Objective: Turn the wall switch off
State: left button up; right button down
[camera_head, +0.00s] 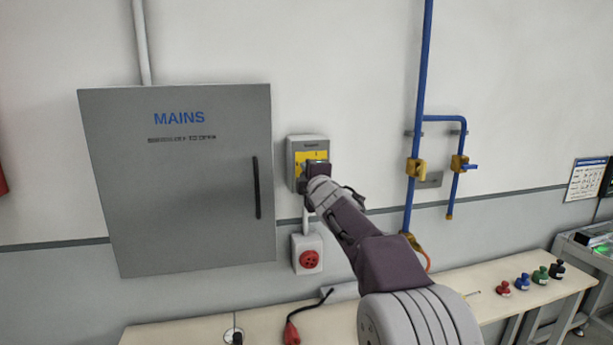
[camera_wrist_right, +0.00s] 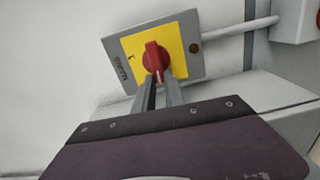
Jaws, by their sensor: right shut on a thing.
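The wall switch (camera_head: 308,143) is a grey box with a yellow plate, mounted to the right of the MAINS cabinet. In the right wrist view the switch box (camera_wrist_right: 192,32) shows a red rotary knob (camera_wrist_right: 154,58) in the middle of the yellow plate. My right gripper (camera_wrist_right: 159,80) reaches the knob and is shut on it, one finger on each side. In the head view my right gripper (camera_head: 318,170) covers the knob and the lower part of the plate. My left gripper is not in view.
A grey MAINS cabinet (camera_head: 180,190) stands close on the left. A red round socket (camera_head: 309,258) is below the switch. Blue pipes with yellow valves (camera_head: 415,167) run to the right. A bench (camera_head: 480,290) below holds several small coloured items.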

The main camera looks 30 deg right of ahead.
jog(key=shift+f+n, duration=0.25)
jog(key=shift+n, duration=0.05)
dwell(0.4)
jog(key=c, duration=1.4)
grip_release()
jog(key=shift+r, duration=0.1)
jog(key=shift+s, duration=0.1)
jog(key=v, duration=0.9)
jog(key=shift+a+b, duration=0.15)
jog(key=shift+b, duration=0.25)
